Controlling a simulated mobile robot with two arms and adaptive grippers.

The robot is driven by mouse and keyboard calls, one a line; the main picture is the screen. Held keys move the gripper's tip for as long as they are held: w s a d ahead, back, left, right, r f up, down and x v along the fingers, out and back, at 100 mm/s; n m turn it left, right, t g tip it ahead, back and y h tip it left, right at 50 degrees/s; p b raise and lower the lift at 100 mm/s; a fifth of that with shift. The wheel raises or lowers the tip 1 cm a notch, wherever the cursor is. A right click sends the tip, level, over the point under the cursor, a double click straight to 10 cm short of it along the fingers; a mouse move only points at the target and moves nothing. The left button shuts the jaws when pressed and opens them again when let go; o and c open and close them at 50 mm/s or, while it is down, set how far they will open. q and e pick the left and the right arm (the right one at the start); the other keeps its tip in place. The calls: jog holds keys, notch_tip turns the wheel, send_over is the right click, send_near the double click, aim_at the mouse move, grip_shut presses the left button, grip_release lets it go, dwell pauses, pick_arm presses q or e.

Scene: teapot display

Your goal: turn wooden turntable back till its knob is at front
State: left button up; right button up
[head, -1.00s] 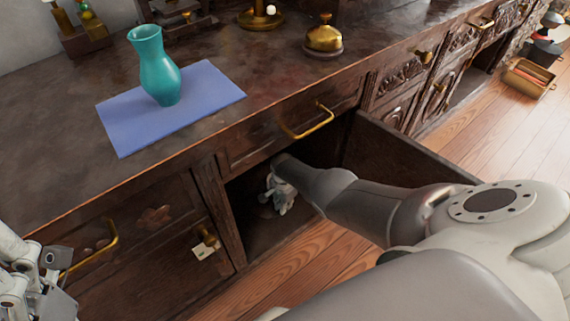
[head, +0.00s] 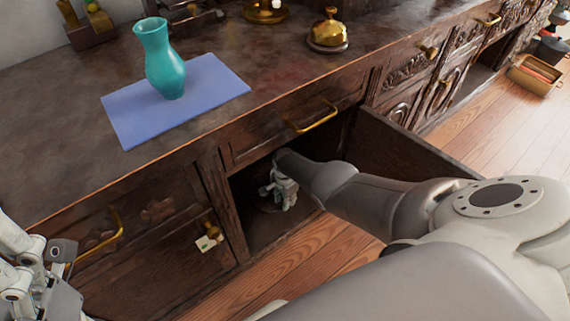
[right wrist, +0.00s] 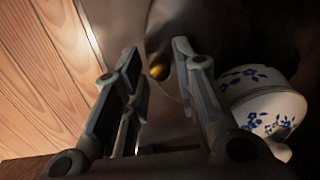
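My right gripper (head: 284,191) is inside the open cupboard below the counter. In the right wrist view its fingers (right wrist: 156,50) are apart, with the small gold knob (right wrist: 157,68) showing in the gap between them; I cannot tell if either touches it. The dark wooden turntable (right wrist: 168,106) is only partly seen there, in shadow; in the head view the arm and gripper hide most of it. A white teapot with blue flowers (right wrist: 263,103) stands to the right of the fingers. My left gripper (head: 64,275) is open and empty at the lower left.
The cupboard's open door (head: 405,145) stands right of my right arm. Above are a drawer handle (head: 313,119) and the counter with a teal vase (head: 165,65) on a blue mat (head: 220,84) and a gold bell (head: 328,31). Wooden floor (right wrist: 40,85) lies left in the wrist view.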

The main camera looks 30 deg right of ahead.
jog(key=shift+o, duration=0.3)
jog(key=shift+r, duration=0.15)
notch_tip(320, 180, up, 12)
dwell(1.2)
jog(key=shift+f, duration=0.2)
